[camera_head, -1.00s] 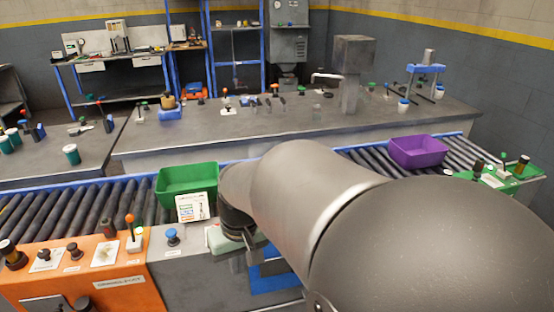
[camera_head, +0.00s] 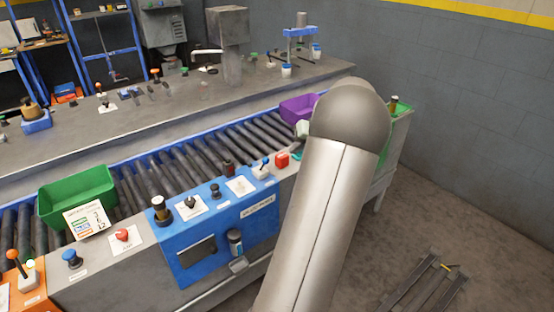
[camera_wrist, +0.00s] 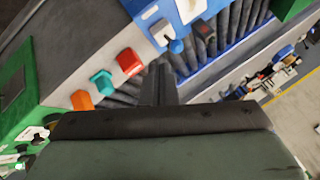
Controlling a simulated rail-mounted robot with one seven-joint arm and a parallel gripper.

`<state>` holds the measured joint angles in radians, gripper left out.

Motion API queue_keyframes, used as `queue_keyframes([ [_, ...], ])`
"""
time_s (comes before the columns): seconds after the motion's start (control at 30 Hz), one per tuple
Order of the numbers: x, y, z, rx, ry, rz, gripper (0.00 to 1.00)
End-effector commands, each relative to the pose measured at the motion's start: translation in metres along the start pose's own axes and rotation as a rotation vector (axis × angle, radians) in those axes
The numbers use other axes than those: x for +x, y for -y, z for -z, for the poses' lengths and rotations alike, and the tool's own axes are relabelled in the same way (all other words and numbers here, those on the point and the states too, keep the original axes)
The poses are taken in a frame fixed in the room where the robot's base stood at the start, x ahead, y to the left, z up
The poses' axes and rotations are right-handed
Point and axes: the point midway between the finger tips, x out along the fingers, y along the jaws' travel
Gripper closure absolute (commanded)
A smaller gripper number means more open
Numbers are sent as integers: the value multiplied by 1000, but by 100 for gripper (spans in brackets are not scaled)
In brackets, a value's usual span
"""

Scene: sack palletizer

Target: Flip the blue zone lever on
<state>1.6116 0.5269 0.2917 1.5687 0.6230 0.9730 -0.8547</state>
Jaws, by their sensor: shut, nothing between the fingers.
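The blue zone panel (camera_head: 225,230) is in the front row of the bench. A lever with a blue knob (camera_head: 265,160) stands on a pale base near the panel's far right corner. The lever also shows in the wrist view, with its blue knob (camera_wrist: 176,46) beyond and slightly right of my fingers. I cannot tell its switch position. My gripper (camera_wrist: 158,88) is shut and empty, its dark fingers apart from the lever. In the head view my arm mostly hides the gripper.
A red button (camera_wrist: 130,62), a teal button (camera_wrist: 102,82) and an orange block (camera_wrist: 82,101) sit left of my fingers in the wrist view. A purple bin (camera_head: 298,107) and a green bin (camera_head: 78,196) stand on the roller conveyor behind the panels.

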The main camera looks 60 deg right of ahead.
Motion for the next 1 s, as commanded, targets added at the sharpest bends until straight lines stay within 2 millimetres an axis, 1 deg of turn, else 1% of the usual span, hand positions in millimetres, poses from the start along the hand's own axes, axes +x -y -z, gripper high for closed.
queue_keyframes([
  [0.03,-6,-14,1,13,-20,-1,100],
  [0.1,-11,-25,3,20,-41,-2,100],
  [0.17,-14,-30,3,24,-49,-2,100],
  [0.57,-12,-32,3,25,-51,-2,100],
  [0.67,-4,-31,4,25,-49,0,100],
  [0.77,12,-31,4,25,-47,1,100],
  [1.0,63,-30,7,25,-47,1,100],
])
